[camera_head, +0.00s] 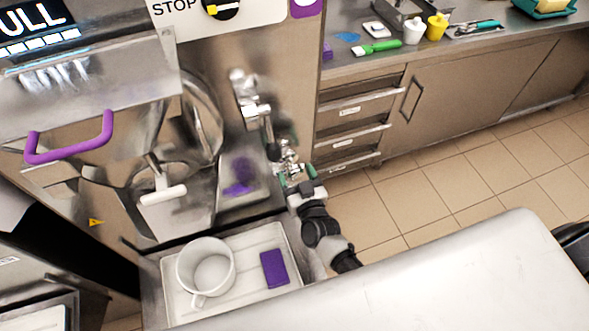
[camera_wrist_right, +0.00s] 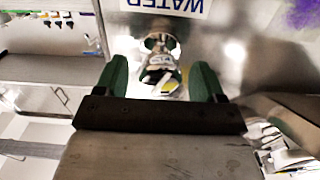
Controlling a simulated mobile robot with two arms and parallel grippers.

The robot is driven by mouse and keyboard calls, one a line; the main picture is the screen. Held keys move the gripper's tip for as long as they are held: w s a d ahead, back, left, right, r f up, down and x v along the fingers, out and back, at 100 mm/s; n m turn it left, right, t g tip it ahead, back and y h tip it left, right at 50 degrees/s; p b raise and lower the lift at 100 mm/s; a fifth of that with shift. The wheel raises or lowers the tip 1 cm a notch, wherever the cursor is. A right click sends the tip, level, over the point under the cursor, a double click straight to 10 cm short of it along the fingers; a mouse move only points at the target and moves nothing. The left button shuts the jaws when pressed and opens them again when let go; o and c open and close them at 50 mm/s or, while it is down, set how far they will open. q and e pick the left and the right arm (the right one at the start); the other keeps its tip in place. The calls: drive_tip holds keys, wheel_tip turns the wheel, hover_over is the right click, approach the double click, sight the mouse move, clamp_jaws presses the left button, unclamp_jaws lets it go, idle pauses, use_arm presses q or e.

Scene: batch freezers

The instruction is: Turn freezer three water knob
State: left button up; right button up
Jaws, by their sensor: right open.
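The water knob (camera_wrist_right: 160,68) is a shiny metal fitting on the freezer front, below an upside-down WATER label (camera_wrist_right: 165,5) in the right wrist view. In the head view the metal fitting (camera_head: 288,155) sits on the freezer's right side. My right gripper (camera_head: 297,176) is open, its green fingertips close to the fitting. In the right wrist view one finger of the gripper (camera_wrist_right: 161,84) is on either side of the knob, with gaps visible; I cannot tell whether either touches. My left gripper is not in view.
The freezer (camera_head: 215,50) has a purple handle (camera_head: 72,143) and a metal spout (camera_head: 250,108). A tray (camera_head: 275,236) below holds a white pitcher (camera_head: 206,268) and a purple block (camera_head: 274,268). A counter with drawers (camera_head: 358,108) stands right; tiled floor is clear.

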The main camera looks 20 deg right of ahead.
drive_tip(key=shift+w, duration=0.7)
drive_tip(key=c, duration=0.9)
drive_tip(key=shift+m, duration=0.5)
drive_tip(key=m+b, duration=0.1)
drive_tip(key=m, duration=0.4)
drive_tip(key=shift+m, duration=0.4)
drive_tip(key=m+b, duration=0.1)
drive_tip(key=m, duration=0.5)
drive_tip(key=shift+a, duration=0.1)
drive_tip(key=shift+m+b, duration=0.3)
